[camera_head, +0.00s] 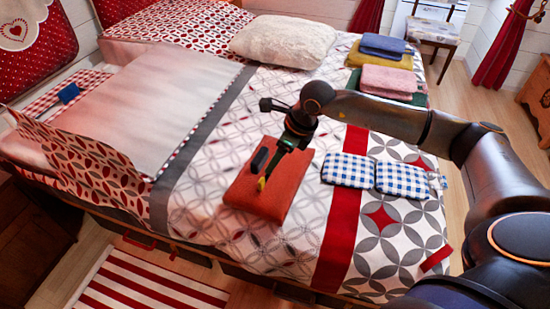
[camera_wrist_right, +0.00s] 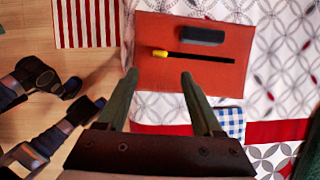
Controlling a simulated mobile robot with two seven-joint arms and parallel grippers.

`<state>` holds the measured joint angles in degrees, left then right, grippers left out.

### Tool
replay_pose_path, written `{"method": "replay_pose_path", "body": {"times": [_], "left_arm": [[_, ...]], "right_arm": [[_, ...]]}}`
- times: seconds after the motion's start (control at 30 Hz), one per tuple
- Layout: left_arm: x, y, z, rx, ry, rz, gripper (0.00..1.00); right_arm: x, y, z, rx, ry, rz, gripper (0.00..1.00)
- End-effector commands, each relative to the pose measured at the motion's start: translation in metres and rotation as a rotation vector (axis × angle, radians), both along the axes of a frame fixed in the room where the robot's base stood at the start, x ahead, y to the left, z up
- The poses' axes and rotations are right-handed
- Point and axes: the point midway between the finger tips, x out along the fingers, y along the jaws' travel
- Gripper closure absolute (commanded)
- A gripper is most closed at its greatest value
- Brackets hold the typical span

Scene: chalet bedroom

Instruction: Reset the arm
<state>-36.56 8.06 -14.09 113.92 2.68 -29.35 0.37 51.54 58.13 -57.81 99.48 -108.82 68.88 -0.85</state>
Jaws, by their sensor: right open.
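My right arm reaches in from the right in the head view, over the bed. Its gripper (camera_head: 272,163) points down above an orange-red flat case or cushion (camera_head: 243,196) lying on the bed. In the right wrist view the gripper (camera_wrist_right: 158,75) has its two fingers wide apart with nothing between them. A black block (camera_wrist_right: 202,36) and a thin black stick with a yellow end (camera_wrist_right: 160,54) lie on the orange-red surface, just beyond the fingertips. My left gripper does not show clearly in either view.
Two blue checkered cloths (camera_head: 347,170) lie right of the orange-red piece, below my forearm. Folded pink (camera_head: 388,80), yellow and blue textiles lie farther back near a white pillow (camera_head: 284,40). A striped rug (camera_head: 140,285) lies on the floor in front.

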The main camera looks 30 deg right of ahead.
Motion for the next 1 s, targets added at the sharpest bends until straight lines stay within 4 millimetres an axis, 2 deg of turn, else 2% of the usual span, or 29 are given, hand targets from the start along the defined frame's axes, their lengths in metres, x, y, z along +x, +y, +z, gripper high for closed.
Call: {"method": "replay_pose_path", "body": {"times": [0.3,0.4,0.47,0.57,0.6,0.7,0.8,0.9,1.0], "left_arm": [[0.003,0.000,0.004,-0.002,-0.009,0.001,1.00],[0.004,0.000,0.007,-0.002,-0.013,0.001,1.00],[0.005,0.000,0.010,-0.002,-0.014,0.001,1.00],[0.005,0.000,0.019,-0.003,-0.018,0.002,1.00],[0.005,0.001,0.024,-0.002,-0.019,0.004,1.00],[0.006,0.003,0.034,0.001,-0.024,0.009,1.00],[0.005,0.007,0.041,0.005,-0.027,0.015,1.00],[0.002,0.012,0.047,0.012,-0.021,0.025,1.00],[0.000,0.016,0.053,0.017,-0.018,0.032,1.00]], "right_arm": [[0.000,0.000,0.000,0.001,0.000,0.000,0.32],[-0.003,0.012,-0.002,0.039,0.008,0.007,0.32],[-0.008,0.031,-0.004,0.104,0.024,0.018,0.32],[-0.025,0.085,-0.004,0.305,0.071,0.028,0.32],[-0.035,0.112,-0.001,0.418,0.100,0.024,0.32],[-0.057,0.177,0.019,0.741,0.185,-0.038,0.32],[-0.070,0.220,0.049,1.051,0.273,-0.164,0.32],[-0.072,0.240,0.077,1.339,0.369,-0.354,0.32],[-0.065,0.238,0.093,1.593,0.463,-0.606,0.32]]}}
